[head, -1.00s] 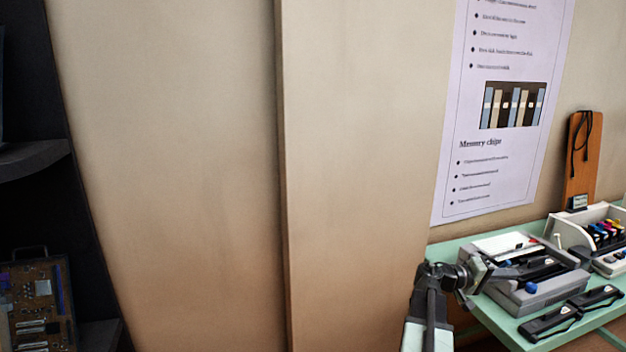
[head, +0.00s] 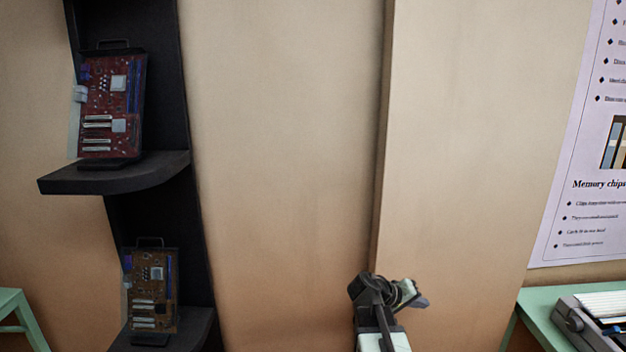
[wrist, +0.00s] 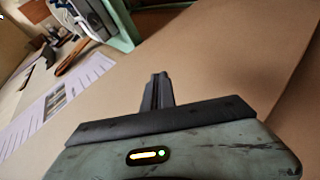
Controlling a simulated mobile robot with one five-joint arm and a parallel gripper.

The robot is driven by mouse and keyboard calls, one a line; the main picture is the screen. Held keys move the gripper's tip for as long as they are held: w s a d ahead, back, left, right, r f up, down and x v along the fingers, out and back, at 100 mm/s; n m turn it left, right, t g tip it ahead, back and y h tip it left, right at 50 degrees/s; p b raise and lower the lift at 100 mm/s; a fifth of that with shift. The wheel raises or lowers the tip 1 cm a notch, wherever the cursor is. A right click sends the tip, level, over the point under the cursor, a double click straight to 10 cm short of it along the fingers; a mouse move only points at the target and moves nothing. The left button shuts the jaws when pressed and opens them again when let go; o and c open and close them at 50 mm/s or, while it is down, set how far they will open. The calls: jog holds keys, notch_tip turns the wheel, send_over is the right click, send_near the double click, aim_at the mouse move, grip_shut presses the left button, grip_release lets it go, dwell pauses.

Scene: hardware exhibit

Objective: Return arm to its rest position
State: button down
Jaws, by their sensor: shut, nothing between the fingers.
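My gripper (head: 419,300) is at the lower middle right of the head view, at the end of my folded arm. It is in front of the bare beige wall and holds nothing. In the wrist view the dark fingers of my gripper (wrist: 158,90) are together, pointing at the plain wall. No object touches it.
A black shelf tower (head: 115,186) at left carries a red circuit board (head: 112,105) and a brown one (head: 151,285). A green table (head: 540,310) with a grey device (head: 590,318) is at right. A poster (head: 585,180) hangs above. The wall between is clear.

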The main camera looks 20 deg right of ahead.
jog(key=s+a+f+n+y, duration=0.1)
jog(key=a+f+y, duration=0.1)
jog(key=a, duration=0.9)
jog(key=s+a+f+n+g+y+p, duration=0.1)
jog(key=a+y, duration=0.4)
jog(key=a, duration=0.6)
jog(key=s+a+f+y, duration=0.3)
jog(key=a+f+y, duration=0.1)
jog(key=a, duration=0.7)
jog(key=shift+s+a+f+n+g+p, duration=0.3)
jog(key=shift+f+n+p, duration=0.1)
jog(key=shift+f, duration=0.35)
